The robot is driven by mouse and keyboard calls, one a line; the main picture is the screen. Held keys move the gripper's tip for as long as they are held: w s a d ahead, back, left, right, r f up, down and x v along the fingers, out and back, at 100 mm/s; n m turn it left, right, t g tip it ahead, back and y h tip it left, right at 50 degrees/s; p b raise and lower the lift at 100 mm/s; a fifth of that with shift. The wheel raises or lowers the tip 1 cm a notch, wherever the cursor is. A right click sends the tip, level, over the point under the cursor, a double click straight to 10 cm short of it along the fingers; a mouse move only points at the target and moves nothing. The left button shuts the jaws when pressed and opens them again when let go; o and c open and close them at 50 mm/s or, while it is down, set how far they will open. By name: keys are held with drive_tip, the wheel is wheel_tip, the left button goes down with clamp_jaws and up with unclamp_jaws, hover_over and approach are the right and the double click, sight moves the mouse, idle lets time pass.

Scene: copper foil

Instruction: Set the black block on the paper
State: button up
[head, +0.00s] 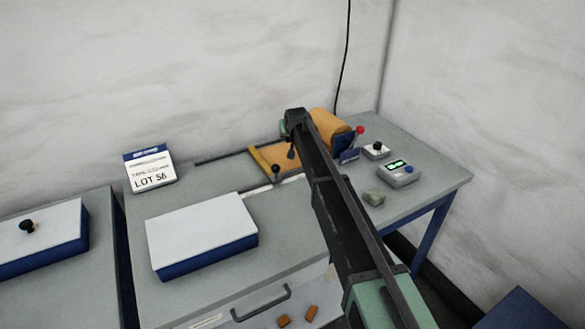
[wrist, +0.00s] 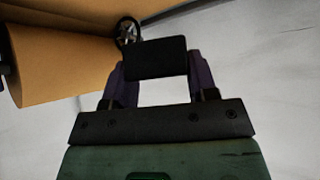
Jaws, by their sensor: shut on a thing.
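My gripper (wrist: 157,68) is shut on a black block (wrist: 155,57), which sits between its two fingers in the wrist view. In the head view my arm reaches across the bench to the copper foil (head: 272,158), and its end mostly hides the gripper and the block. I cannot tell how high the block is. No sheet is clearly recognisable as the paper; a thin pale strip (head: 258,189) lies at the front of the foil.
A copper-coloured roll (wrist: 45,62) and a spoked wheel (wrist: 127,32) are close to my gripper. A white-topped blue box (head: 200,228) stands on the bench, with a LOT 56 sign (head: 151,168) behind it. A small display device (head: 398,172) stands at right.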

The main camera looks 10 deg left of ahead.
wheel_tip(320, 180, down, 9)
drive_tip(key=b, duration=0.6)
drive_tip(key=shift+r, duration=0.5)
drive_tip(key=shift+f, duration=0.25)
drive_tip(key=o, duration=1.4)
drive_tip(key=shift+r, duration=0.1)
drive_tip(key=shift+r, duration=0.15)
drive_tip(key=p+v, duration=0.8)
drive_tip(key=v, duration=0.4)
drive_tip(key=shift+p, duration=0.4)
drive_tip(key=shift+d, duration=0.1)
